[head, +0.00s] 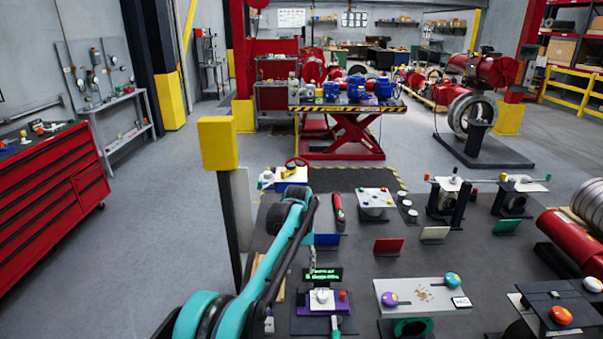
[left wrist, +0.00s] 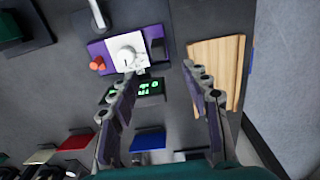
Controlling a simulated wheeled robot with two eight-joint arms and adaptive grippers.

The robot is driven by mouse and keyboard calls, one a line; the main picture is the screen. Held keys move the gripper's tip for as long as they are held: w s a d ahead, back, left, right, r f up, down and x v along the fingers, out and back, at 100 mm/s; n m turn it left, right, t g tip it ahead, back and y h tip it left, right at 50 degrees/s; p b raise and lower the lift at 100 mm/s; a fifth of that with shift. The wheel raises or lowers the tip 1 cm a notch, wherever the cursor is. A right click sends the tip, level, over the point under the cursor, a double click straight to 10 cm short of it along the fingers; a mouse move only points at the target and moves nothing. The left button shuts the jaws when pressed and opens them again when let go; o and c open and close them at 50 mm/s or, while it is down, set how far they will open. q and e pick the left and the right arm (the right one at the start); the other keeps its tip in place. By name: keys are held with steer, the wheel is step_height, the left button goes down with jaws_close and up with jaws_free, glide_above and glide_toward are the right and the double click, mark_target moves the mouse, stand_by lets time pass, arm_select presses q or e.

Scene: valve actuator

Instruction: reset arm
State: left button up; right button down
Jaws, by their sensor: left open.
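My left arm is teal and black and reaches in from the lower left in the head view. Its gripper (head: 312,258) points down over the dark table, partly hidden behind the arm. In the left wrist view the two fingers of the left gripper (left wrist: 165,88) are spread apart with nothing between them. Beyond the fingertips is a purple-based device with a white plate and round white knob (left wrist: 127,56), and a green-lit display (left wrist: 137,91) beside it. The device also shows in the head view (head: 322,299). My right gripper is not in view.
A wooden board (left wrist: 222,65) lies beside the right finger in the left wrist view. Red (head: 389,245) and blue (head: 327,240) plates stand on the table. A yellow-topped post (head: 217,145) rises near the arm. A grey plate with purple and teal knobs (head: 422,296) lies to the right.

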arm_select(q)
steer(key=s+a+r+t+b, duration=0.25)
steer(key=s+a, duration=0.35)
steer(key=s, duration=0.3)
steer(key=s+a+r+t+b, duration=0.1)
steer(key=s+a+r+b, duration=0.2)
steer(key=s+a, duration=0.45)
steer(key=s+a+f+t+b, duration=0.1)
steer(key=s+a+f+b, duration=0.1)
steer(key=s+f, duration=0.4)
steer(key=s+a+f+t+b, duration=0.1)
steer(key=s+f, duration=0.4)
steer(key=s, duration=0.8)
steer(key=shift+a+f+t+b, duration=0.35)
steer(key=shift+a+t+b, duration=0.05)
steer(key=shift+t+b, duration=0.35)
